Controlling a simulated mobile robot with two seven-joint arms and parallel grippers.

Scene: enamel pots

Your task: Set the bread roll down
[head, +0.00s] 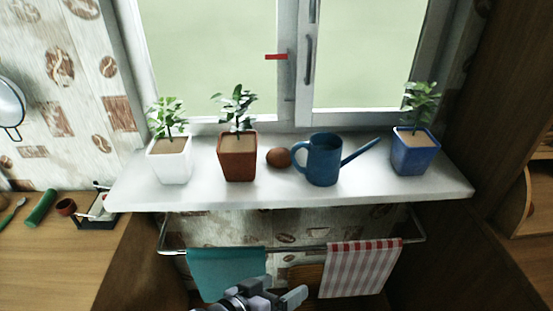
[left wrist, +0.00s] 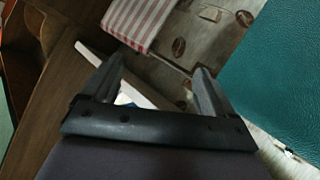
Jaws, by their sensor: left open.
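A round brown object, which looks like the bread roll (head: 278,157), rests on the white window sill (head: 255,195). It sits between a terracotta pot (head: 238,165) and a blue watering can (head: 322,165), with nothing gripping it. My left gripper (head: 275,292) is low in the head view, below the sill and near the hanging towels. In the left wrist view the gripper (left wrist: 160,70) has its two fingers apart, with nothing held between them. The roll does not show in the left wrist view. My right gripper is not in view.
A white pot (head: 170,165) and a blue pot (head: 413,160) with plants also stand on the sill. A rail (head: 300,247) below holds a teal towel (head: 225,268) and a red-striped towel (head: 360,268). A wooden counter (head: 60,255) is at left. Bare sill lies right of the can.

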